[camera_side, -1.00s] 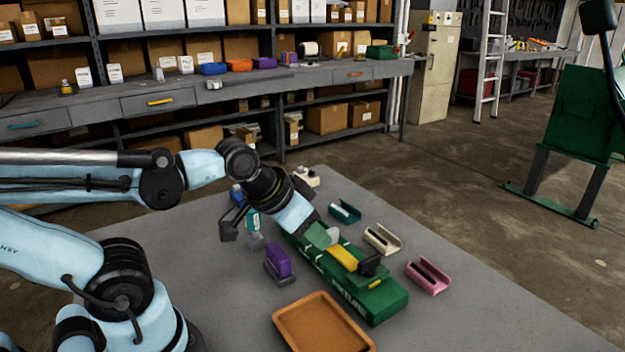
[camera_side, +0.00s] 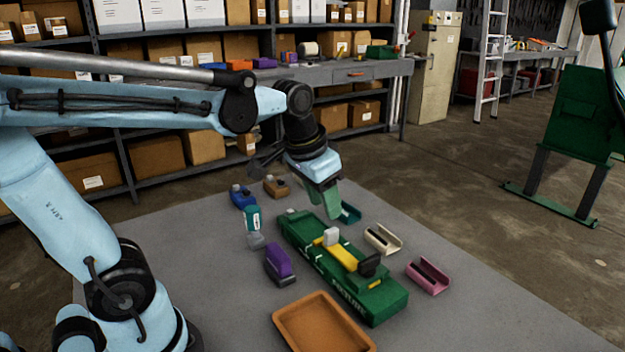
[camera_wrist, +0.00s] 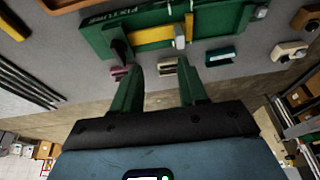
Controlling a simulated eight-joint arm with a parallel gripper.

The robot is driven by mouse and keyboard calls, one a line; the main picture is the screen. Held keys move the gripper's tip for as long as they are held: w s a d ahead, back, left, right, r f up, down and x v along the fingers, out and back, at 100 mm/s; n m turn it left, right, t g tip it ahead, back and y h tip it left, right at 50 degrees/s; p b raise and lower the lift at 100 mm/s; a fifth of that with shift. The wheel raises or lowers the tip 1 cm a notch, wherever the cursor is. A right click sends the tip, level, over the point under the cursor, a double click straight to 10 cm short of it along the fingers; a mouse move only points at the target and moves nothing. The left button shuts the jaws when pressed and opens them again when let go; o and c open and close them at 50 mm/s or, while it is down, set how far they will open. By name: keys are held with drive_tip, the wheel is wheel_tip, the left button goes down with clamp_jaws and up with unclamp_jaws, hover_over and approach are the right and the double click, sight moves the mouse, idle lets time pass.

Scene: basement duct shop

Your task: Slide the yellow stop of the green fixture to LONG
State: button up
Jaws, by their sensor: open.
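The green fixture (camera_side: 388,304) lies lengthwise on the grey table, with white lettering on its side. Its yellow stop (camera_side: 343,257) sits in the channel, with a pale grey block (camera_side: 331,237) at its far end and a black block (camera_side: 369,264) at its near end. My gripper (camera_side: 323,204) is open and empty, raised above the fixture's far half, apart from the stop. In the wrist view my green fingers (camera_wrist: 160,84) are spread; the fixture (camera_wrist: 215,20) and yellow stop (camera_wrist: 150,37) show beyond them. No LONG mark is readable.
An orange tray (camera_side: 323,326) lies in front of the fixture. Purple (camera_side: 278,260), teal (camera_side: 252,220), blue (camera_side: 241,196) and brown (camera_side: 275,186) pieces stand left and behind. Teal (camera_side: 350,212), cream (camera_side: 383,239) and pink (camera_side: 428,277) holders line the right side.

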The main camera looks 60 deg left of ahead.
sight(331, 229)
drive_tip(key=w+a+g, duration=0.4)
drive_tip(key=w, duration=0.1)
wheel_tip(331, 229, down, 12)
drive_tip(key=shift+r, duration=0.1)
idle(0.6)
clamp_jaws()
